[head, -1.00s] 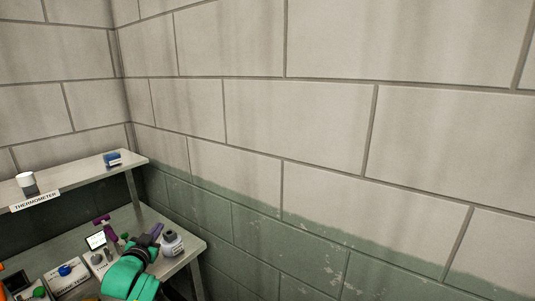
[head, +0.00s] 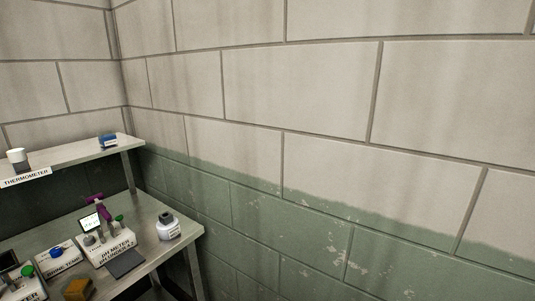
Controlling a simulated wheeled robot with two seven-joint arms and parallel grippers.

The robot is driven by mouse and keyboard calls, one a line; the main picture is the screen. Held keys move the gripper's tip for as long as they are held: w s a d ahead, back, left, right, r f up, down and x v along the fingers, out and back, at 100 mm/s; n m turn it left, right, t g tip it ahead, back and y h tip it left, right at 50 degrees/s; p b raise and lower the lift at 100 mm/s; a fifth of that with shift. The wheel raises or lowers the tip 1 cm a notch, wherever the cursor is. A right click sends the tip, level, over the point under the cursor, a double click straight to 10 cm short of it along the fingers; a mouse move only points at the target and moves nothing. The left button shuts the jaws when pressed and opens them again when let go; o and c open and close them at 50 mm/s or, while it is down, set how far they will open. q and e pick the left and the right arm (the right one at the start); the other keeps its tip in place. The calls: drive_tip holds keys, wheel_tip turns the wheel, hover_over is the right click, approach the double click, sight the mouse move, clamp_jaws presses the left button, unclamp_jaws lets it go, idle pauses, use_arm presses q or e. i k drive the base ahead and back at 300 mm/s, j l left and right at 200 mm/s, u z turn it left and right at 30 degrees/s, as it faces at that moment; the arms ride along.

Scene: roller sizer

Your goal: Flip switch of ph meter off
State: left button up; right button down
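The pH meter (head: 112,246) sits on the metal bench at the lower left of the head view. It is a pale box with a label on its front, a small lit screen (head: 90,222) at its back left and a green knob (head: 119,218) at its right. Small grey fittings and a purple part (head: 104,211) stand on or behind it. Its switch is too small to make out, so I cannot tell its position. Neither of my grippers is in view.
A white bottle (head: 168,231) stands on the bench right of the meter. A dark flat pad (head: 126,263) lies in front. Another labelled instrument (head: 58,260) and a yellow-brown block (head: 77,290) are at left. A shelf (head: 75,163) overhangs the bench's back; a wall lies right.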

sight(119, 218)
drive_tip(key=j+z, duration=0.3)
drive_tip(key=j, duration=0.4)
drive_tip(key=j+z, duration=0.25)
drive_tip(key=j, duration=0.5)
drive_tip(key=k+l, duration=0.05)
